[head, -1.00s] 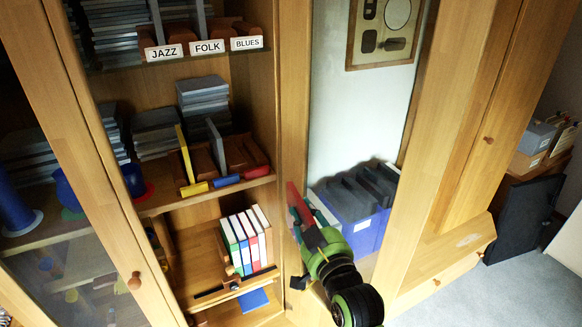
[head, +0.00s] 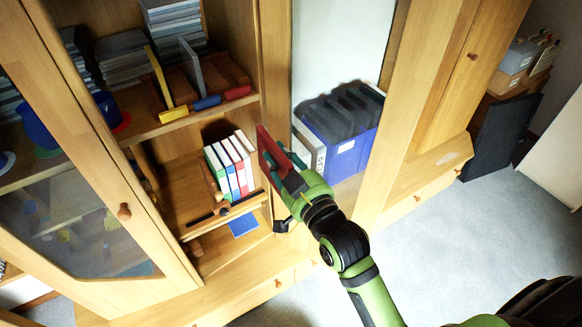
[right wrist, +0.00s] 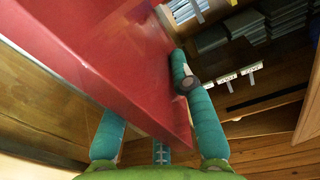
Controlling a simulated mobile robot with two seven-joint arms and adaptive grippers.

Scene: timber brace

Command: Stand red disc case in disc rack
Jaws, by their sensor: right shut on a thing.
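The red disc case (head: 266,148) is in my right gripper (head: 279,163), held in the air right of the binders on the lower shelf. In the right wrist view the red case (right wrist: 95,55) fills the upper left, between the teal fingers. The disc rack (head: 225,73) is a brown slotted stand on the shelf above, with yellow, blue and red front tags. A yellow case (head: 158,80) and a grey case (head: 190,66) stand in it. The section behind the red tag (head: 238,93) looks empty. My left gripper is not in view.
Binders (head: 231,164) stand on the lower shelf. A blue crate (head: 345,150) of dark files is right of the cabinet's upright (head: 276,70). The glass door (head: 95,150) is open at left. Disc stacks (head: 172,22) stand behind the rack.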

